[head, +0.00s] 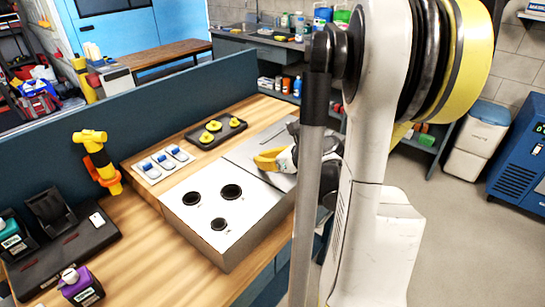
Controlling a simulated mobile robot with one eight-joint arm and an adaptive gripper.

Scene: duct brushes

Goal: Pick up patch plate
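A light metal box (220,225) with three round dark holes in its top stands on the wooden bench. Behind it, a dark tray (190,139) holds three yellow-knobbed pieces (214,126). Left of that tray lie three white and blue pieces (164,162) in a row. No label shows which of these is the patch plate, so I cannot tell it for sure. My gripper (270,160), grey and black with a yellow part at its end, is above the right part of the metal surface. It is partly hidden by my arm, and its fingertips are not clear.
An orange and yellow tool (97,160) stands at the back left of the bench. A dark mat (60,258) with bottles is at the left, and a purple bottle (82,287) is in front. A blue-grey panel (130,110) edges the bench. Bare wood (150,255) shows at the front.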

